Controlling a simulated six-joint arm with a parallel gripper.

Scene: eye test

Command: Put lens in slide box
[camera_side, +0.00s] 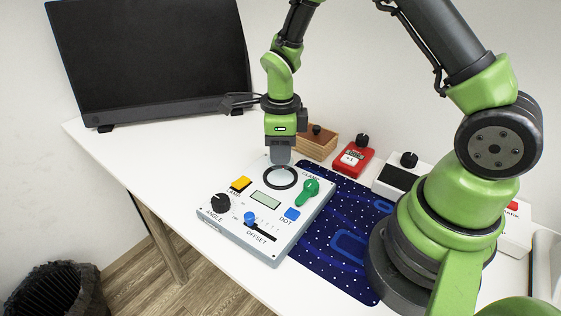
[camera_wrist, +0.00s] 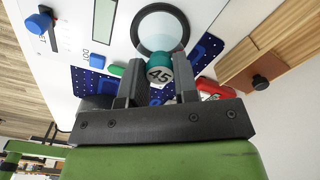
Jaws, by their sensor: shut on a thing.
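The lens shows in the wrist view as a teal tab (camera_wrist: 159,71) marked 45, between the two fingers of my gripper (camera_wrist: 158,82). A black ring with a pale round middle (camera_wrist: 160,32) adjoins it; I cannot tell whether this ring is part of the lens or the panel's seat. In the side view my gripper (camera_side: 280,163) points down just above the black ring on the white control panel (camera_side: 232,226). My gripper is shut on the lens. A wooden box (camera_side: 316,143) with a black knob stands behind the panel; I cannot tell if it is the slide box.
The panel carries a green clamp lever (camera_side: 308,192), a black angle knob (camera_side: 220,203) and a blue offset slider (camera_side: 250,218). A red box (camera_side: 354,160) and a white box with a dark top (camera_side: 396,178) stand right. A monitor (camera_side: 150,60) is behind.

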